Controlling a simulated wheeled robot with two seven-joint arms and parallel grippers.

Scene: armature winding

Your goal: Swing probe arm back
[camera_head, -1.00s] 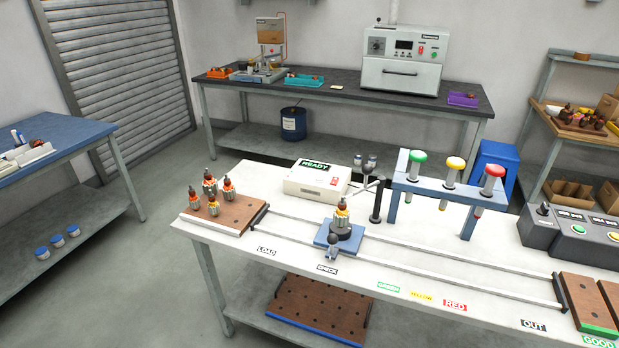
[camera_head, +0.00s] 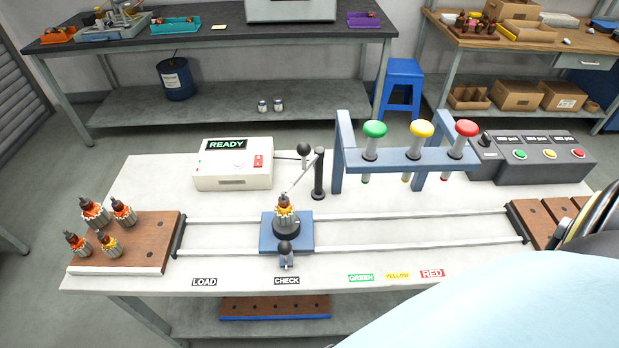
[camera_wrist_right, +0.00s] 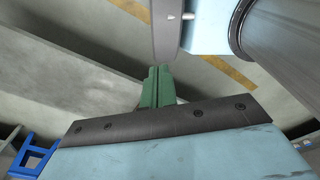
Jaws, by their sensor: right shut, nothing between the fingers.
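The probe arm (camera_head: 301,176) is a thin rod on a black post (camera_head: 319,175) behind the rail. It slants down to the left, and its tip is at the top of the armature (camera_head: 285,208); I cannot tell if they touch. A black ball knob (camera_head: 304,149) stands near its upper end. The armature stands upright on the blue carriage (camera_head: 266,236) at CHECK. In the right wrist view my right gripper (camera_wrist_right: 157,72) shows green fingers, shut and empty, away from the probe. My left gripper is in neither view.
A white READY box (camera_head: 233,180) stands left of the post. A blue frame (camera_head: 400,160) with green, yellow and red knobs stands right of it. Several armatures sit on the brown load board (camera_head: 155,235). My light blue right arm covers the lower right.

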